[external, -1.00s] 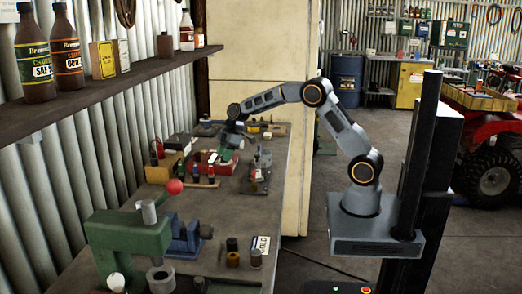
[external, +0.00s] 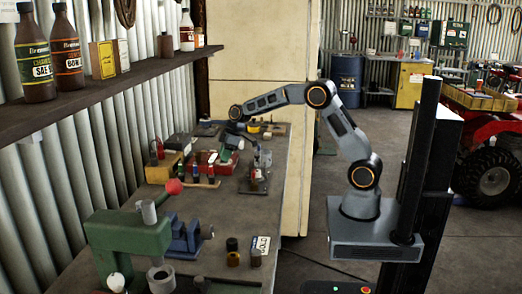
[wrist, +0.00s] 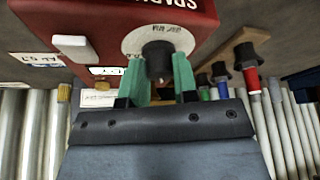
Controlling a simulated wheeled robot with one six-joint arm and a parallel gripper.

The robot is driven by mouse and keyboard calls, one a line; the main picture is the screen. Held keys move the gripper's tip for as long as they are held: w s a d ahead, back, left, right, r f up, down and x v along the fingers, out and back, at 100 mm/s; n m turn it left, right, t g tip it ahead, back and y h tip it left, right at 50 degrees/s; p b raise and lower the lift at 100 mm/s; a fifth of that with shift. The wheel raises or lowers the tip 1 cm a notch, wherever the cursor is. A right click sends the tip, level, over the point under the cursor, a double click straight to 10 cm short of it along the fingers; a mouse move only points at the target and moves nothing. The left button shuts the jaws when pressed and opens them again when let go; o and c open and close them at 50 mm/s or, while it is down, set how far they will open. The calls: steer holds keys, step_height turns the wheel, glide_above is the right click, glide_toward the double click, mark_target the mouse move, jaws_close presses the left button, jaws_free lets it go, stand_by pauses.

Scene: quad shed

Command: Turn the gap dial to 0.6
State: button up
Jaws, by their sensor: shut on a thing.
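The gap dial is a black round knob (wrist: 158,60) on a round white scale plate (wrist: 150,38), on the face of a red box. The red box (wrist: 105,18) fills the upper part of the wrist view and also shows on the bench in the external view (external: 203,160). My gripper (wrist: 159,78) has its green fingers on either side of the knob and is shut on it. The scale's marks are too small to read, and I cannot tell where the dial points. In the external view my gripper (external: 229,146) is small at the red box.
A white switch (wrist: 75,47) sits on the box beside the dial. Several screwdriver-like tools with black tops and coloured bodies, one red (wrist: 252,78), stand right of it in the wrist view. A green press (external: 128,240) stands on the near bench. A shelf with bottles runs above.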

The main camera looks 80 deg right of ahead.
steer(key=o, duration=0.9)
steer(key=v, duration=1.3)
steer(key=shift+s+r+b, duration=0.2)
steer(key=shift+r+b, duration=0.15)
steer(key=s+a+f+m+h, duration=0.1)
steer(key=s+a+m, duration=0.1)
steer(key=s+a, duration=0.95)
steer(key=s+a+f, duration=0.1)
steer(key=s+f, duration=0.1)
steer(key=s, duration=0.2)
steer(key=s+a+f+m, duration=0.1)
steer(key=s+a+f, duration=0.1)
steer(key=s, duration=0.2)
steer(key=s+a+f+m, duration=0.1)
steer(key=s+f, duration=0.1)
steer(key=s, duration=0.2)
steer(key=shift+s+a+f+h+p, duration=0.2)
steer(key=shift+s+f+h+p, duration=0.05)
steer(key=shift+s+h+p, duration=0.1)
